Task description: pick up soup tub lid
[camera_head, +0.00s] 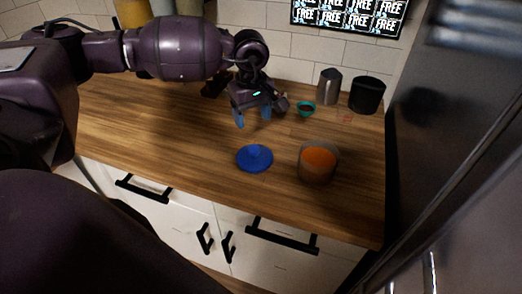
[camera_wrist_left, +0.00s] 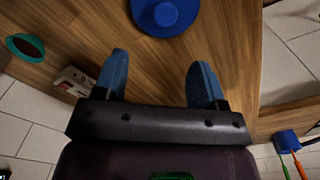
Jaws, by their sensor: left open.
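The soup tub lid is a round blue disc with a small raised centre. This lid (camera_head: 254,158) lies flat on the wooden counter in the head view, left of the soup tub (camera_head: 318,164), which holds orange soup. The lid also shows at the top of the left wrist view (camera_wrist_left: 166,14), cut off by the edge. My left gripper (camera_head: 254,117) is open and empty above the counter, beyond the lid in the head view. Its two blue fingers (camera_wrist_left: 157,82) are apart in the left wrist view, not touching the lid. My right gripper is in neither view.
A small teal bowl (camera_head: 306,109), a metal pitcher (camera_head: 329,87) and a black container (camera_head: 366,95) stand at the back right. A dark tall appliance (camera_head: 449,110) borders the counter's right side. The counter (camera_head: 165,140) left of the lid is clear.

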